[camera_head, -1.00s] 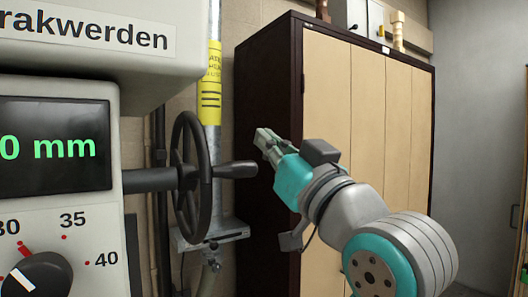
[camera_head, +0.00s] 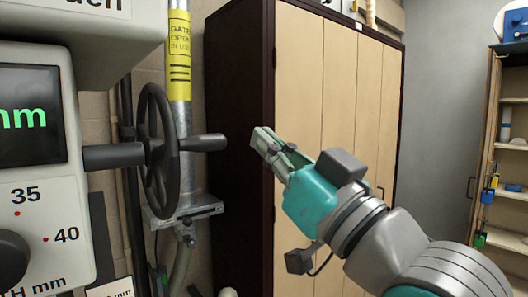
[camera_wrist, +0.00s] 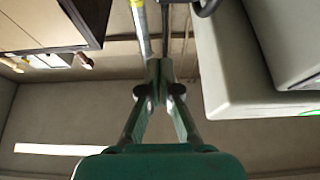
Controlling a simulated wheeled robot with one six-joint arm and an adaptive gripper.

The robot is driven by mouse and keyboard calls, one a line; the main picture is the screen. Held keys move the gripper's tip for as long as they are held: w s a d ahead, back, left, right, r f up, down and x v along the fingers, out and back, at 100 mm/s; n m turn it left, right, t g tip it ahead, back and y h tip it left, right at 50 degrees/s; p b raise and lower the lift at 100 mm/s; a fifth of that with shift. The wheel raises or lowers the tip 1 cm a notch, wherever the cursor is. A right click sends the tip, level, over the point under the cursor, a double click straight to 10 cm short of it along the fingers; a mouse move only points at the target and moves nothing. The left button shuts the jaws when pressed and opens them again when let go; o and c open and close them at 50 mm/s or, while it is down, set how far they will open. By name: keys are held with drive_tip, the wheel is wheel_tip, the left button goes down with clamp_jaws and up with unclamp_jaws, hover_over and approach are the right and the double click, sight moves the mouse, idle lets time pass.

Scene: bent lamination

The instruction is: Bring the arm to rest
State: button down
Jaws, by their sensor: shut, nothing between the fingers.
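My gripper (camera_head: 264,140) is raised in the middle of the head view, with its fingers together and nothing between them. It points up and to the left, a little right of the handwheel's handle and in front of the cabinet; they look apart. In the wrist view my gripper (camera_wrist: 158,68) shows from behind, with its fingertips meeting near the middle. The arm is bent and comes in from the lower right of the head view.
A machine with a dial and green display (camera_head: 30,115) stands at left. Its black handwheel (camera_head: 160,150) juts toward my gripper. A pipe with a yellow label (camera_head: 179,50) rises behind. A tall cabinet (camera_head: 300,75) stands behind my arm. An open shelf unit (camera_head: 512,135) is at right.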

drive_tip(key=w+d+f+m+h, duration=0.2)
drive_tip(key=w+f+h, duration=0.1)
drive_tip(key=f, duration=0.7)
drive_tip(key=w+d+f+m+h, duration=0.2)
drive_tip(key=f, duration=0.8)
drive_tip(key=s+d+f+m+h, duration=0.2)
drive_tip(key=s+d+f, duration=0.1)
drive_tip(key=f, duration=0.8)
drive_tip(key=s+d+f+m+h, duration=0.1)
drive_tip(key=s+d+f+h, duration=0.15)
drive_tip(key=f, duration=0.75)
drive_tip(key=s+d+f+g+h, duration=0.2)
drive_tip(key=s+d+f+h, duration=0.15)
drive_tip(key=s+f, duration=1.15)
drive_tip(key=s+d+f+g, duration=0.1)
drive_tip(key=s, duration=0.9)
drive_tip(key=s+d+f+g, duration=0.1)
drive_tip(key=s+f, duration=0.1)
drive_tip(key=s, duration=0.7)
drive_tip(key=shift+s+f, duration=0.3)
drive_tip(key=shift+s, duration=0.1)
